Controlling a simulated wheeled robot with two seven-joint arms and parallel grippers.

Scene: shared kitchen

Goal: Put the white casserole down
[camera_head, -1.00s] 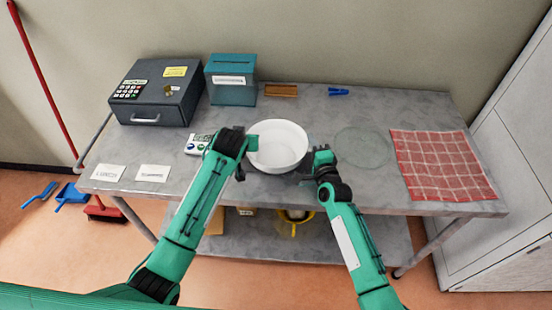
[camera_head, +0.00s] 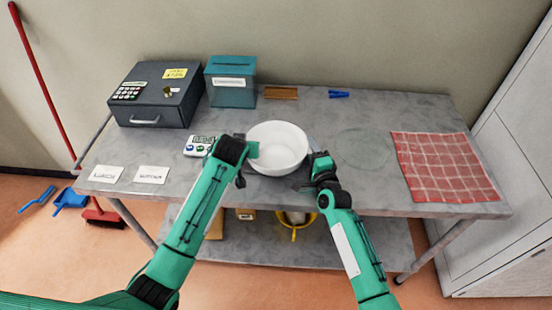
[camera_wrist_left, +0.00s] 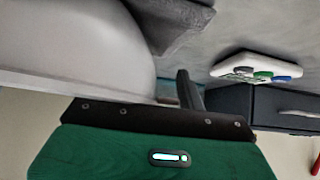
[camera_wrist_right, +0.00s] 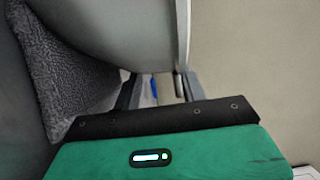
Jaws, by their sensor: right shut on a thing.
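The white casserole (camera_head: 277,145) is upright and empty over the front middle of the grey table, between my two grippers. My left gripper (camera_head: 252,150) is at its left rim; the left wrist view shows the white wall (camera_wrist_left: 85,40) and one dark finger, with the other hidden. My right gripper (camera_head: 313,158) is at its right side, shut on the casserole; the right wrist view shows the white wall (camera_wrist_right: 115,25) at the fingers. The casserole's underside is hidden in the head view, so I cannot tell whether it touches the table.
A faint round outline (camera_head: 362,148) marks the table right of the casserole; that area is clear. A red checked cloth (camera_head: 442,165) lies farther right. A white keypad device (camera_head: 198,146), grey cash box (camera_head: 158,92), teal box (camera_head: 231,82), brown block (camera_head: 281,92) and blue clip (camera_head: 339,94) stand around.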

